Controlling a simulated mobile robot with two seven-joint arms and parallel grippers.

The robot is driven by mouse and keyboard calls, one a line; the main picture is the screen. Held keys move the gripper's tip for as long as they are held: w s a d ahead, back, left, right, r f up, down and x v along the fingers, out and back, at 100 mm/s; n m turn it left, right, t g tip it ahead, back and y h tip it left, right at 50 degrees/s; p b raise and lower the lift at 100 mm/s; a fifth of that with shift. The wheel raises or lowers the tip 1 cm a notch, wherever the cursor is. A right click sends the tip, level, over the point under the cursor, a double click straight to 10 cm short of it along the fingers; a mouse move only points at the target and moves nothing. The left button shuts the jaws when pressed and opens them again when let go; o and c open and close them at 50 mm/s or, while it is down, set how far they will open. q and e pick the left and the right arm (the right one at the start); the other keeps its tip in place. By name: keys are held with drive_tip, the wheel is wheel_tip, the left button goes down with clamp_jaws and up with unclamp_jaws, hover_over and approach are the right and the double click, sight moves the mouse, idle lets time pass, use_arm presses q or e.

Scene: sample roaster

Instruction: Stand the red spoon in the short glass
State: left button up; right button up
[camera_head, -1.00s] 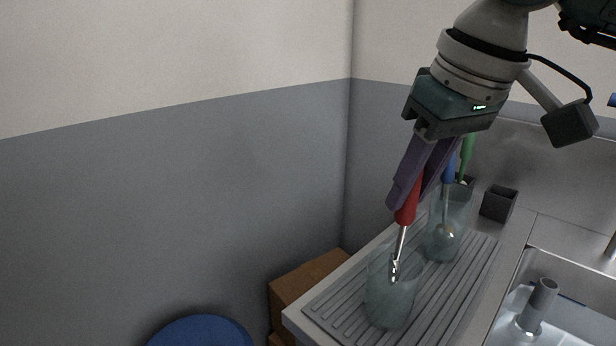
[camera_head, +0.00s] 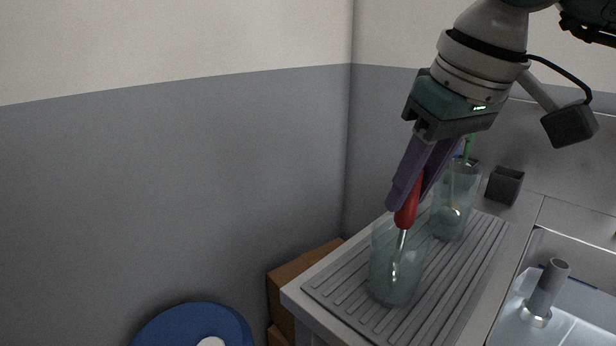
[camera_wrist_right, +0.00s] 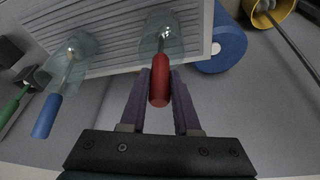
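My right gripper (camera_head: 412,190) is shut on the handle of the red spoon (camera_head: 406,216). In the right wrist view the red handle (camera_wrist_right: 160,80) sits between the two purple fingers. The spoon points down, slightly tilted, with its metal end inside the front clear glass (camera_head: 397,270), which looks like the short glass. The glass stands upright on the ribbed drainboard; it also shows in the right wrist view (camera_wrist_right: 160,38). Whether the spoon touches the glass bottom is unclear. My left gripper is not in view.
A second clear glass (camera_head: 456,205) stands behind, with a blue-handled spoon (camera_wrist_right: 46,116) in it. A green-handled spoon (camera_wrist_right: 14,104) stands beyond. A dark square cup (camera_head: 504,186) and a sink (camera_head: 575,300) are at right. The drainboard (camera_head: 340,290) is clear at left.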

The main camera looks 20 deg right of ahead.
drive_tip(key=o, duration=0.5)
drive_tip(key=p+v, duration=0.6)
drive_tip(key=v, duration=0.4)
drive_tip(key=shift+a, duration=0.1)
